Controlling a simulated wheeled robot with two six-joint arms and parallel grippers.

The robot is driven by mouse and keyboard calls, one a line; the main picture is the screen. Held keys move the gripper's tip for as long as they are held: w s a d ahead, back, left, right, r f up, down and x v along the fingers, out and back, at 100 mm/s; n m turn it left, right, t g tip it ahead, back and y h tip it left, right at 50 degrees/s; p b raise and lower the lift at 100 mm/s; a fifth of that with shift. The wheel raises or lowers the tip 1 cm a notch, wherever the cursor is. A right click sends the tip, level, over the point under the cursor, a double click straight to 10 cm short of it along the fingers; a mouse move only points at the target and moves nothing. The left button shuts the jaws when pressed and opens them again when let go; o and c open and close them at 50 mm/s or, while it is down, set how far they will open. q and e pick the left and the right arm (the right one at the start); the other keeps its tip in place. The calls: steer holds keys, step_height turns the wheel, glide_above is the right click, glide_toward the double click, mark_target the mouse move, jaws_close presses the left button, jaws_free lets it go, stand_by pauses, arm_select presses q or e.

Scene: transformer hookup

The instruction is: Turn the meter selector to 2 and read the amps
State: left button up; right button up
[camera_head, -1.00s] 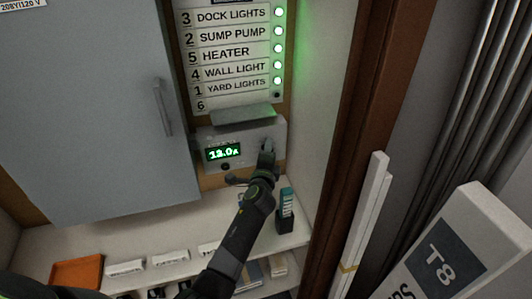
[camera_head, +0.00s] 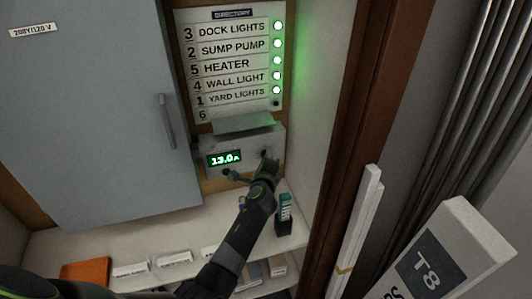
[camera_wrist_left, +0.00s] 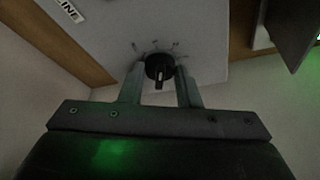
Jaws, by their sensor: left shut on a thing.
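The meter (camera_head: 243,150) is a pale box on the back wall below the directory board, in the head view. Its green display (camera_head: 224,158) reads 13.0A. The black selector knob (camera_wrist_left: 160,68) shows in the left wrist view with marks fanned around it; the numbers are too small to read. My left gripper (camera_head: 267,163) is at the right side of the meter face. In the left wrist view its two fingers (camera_wrist_left: 160,84) stand on either side of the knob, shut on it. My right gripper is not in view.
The directory board (camera_head: 233,65) has several lit green lamps. A grey cabinet door (camera_head: 100,110) stands left. A shelf (camera_head: 130,243) below holds an orange tray (camera_head: 85,271), white labelled blocks and a teal device (camera_head: 285,207) in a dark holder. A T8 box (camera_head: 447,260) is at lower right.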

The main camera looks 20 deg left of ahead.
arm_select(q)
steer(key=shift+d+r+m+g+y+p, duration=0.15)
steer(key=shift+m+g+y+p, duration=0.25)
steer(key=shift+m+p, duration=0.65)
steer(key=shift+a+r+m+g+y+p, duration=0.1)
steer(key=shift+m+g+y+p, duration=0.1)
steer(key=shift+m+g+p, duration=0.85)
steer(key=shift+t+p, duration=0.35)
steer(key=shift+t, duration=0.1)
steer(key=o, duration=1)
steer(key=shift+w, duration=0.1)
steer(key=shift+c, duration=0.2)
steer(key=shift+f, duration=0.1)
